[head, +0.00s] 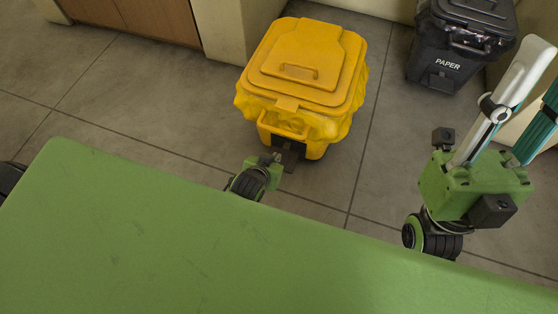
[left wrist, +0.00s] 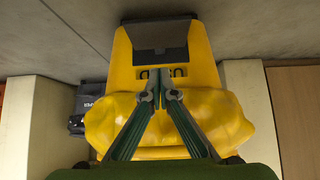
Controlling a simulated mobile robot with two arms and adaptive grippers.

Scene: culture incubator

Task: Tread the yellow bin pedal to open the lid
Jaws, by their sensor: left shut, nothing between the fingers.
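The yellow bin (head: 304,65) stands on the floor with its lid (head: 310,45) closed. Its dark pedal (head: 289,163) is low at the front, partly hidden by my left gripper (head: 278,157). That gripper is low in front of the bin, beyond the green surface's edge. In the left wrist view the bin (left wrist: 205,70) appears upside down, with the dark pedal (left wrist: 160,38) at the top. My left gripper's fingers (left wrist: 161,80) meet there, shut and empty, below the pedal in the picture; contact is unclear. My right gripper's fingers run out of the head view at the right.
A green surface (head: 150,230) fills the foreground. A black paper bin (head: 450,45) stands at the back right. A wooden cabinet (head: 150,25) is at the back left. Tiled floor (head: 150,95) is clear left of the yellow bin and between the bins.

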